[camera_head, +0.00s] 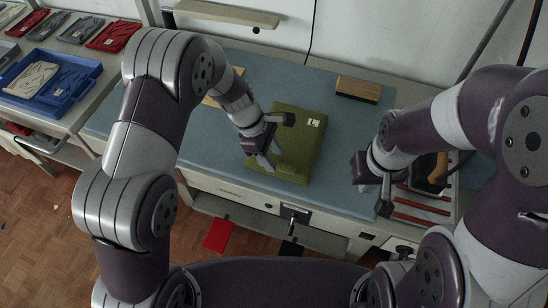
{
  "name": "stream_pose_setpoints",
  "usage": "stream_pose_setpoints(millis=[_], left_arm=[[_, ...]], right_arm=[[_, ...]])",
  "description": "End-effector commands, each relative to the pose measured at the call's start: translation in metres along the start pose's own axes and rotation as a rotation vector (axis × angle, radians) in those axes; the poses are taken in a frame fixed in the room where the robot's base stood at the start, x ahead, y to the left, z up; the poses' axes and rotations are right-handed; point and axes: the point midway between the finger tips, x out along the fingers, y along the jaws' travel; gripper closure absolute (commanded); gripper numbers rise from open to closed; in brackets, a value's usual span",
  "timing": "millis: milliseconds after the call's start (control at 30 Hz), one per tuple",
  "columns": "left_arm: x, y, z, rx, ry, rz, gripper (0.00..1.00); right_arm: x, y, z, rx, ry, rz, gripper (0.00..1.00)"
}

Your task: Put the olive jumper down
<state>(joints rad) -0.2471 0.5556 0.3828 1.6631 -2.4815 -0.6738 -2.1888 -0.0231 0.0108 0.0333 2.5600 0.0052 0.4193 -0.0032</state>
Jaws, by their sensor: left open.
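The olive jumper (300,152) is folded into a flat rectangle with a small white label near its far right corner. It appears to lie on the blue-grey table top (341,134). My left gripper (269,156) is open over the jumper's left part, its fingers pointing down towards the cloth. Whether the fingertips touch the cloth cannot be told. My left gripper and wrist hide part of the jumper's left side. My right gripper (373,198) is apart from the jumper, to its right near the table's front edge, with nothing visible in it.
A wooden-backed brush (358,89) lies behind the jumper to the right. A tray with reddish strips (421,208) sits right of my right gripper. A blue crate (88,70) with folded garments stands on the left side table. Bare table top lies between jumper and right gripper.

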Motion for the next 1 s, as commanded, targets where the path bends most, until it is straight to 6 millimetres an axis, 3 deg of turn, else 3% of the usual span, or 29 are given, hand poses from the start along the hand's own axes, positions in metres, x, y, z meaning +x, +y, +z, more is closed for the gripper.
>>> stream_pose_setpoints(millis=[200,333,500,667,767,833,933,1000], left_arm=[[-0.057,0.001,-0.001,0.001,0.002,0.007,0.52],[-0.084,0.001,-0.001,0.000,0.001,0.005,0.52],[-0.101,0.000,-0.001,-0.001,0.000,0.000,0.52],[-0.104,0.004,0.005,-0.075,-0.026,0.040,0.52],[-0.114,0.026,0.021,-0.448,-0.160,0.204,0.52],[-0.134,0.049,0.023,-0.928,-0.331,0.370,0.52],[-0.168,0.058,-0.013,-1.794,-0.647,0.564,0.52],[-0.180,0.034,-0.054,-2.422,-0.881,0.648,0.52]], right_arm=[[0.010,0.000,0.001,0.000,0.000,0.000,1.00],[0.014,0.000,0.002,0.000,0.000,0.000,1.00],[0.015,0.000,0.002,0.000,0.000,0.000,1.00],[0.014,0.000,0.002,0.000,0.000,0.000,1.00],[0.014,0.000,0.002,0.000,0.000,0.000,1.00],[0.014,0.000,0.002,0.000,0.000,0.000,1.00],[0.014,0.000,0.002,0.000,0.000,0.000,1.00],[0.014,0.000,0.002,0.000,0.000,0.000,1.00]])
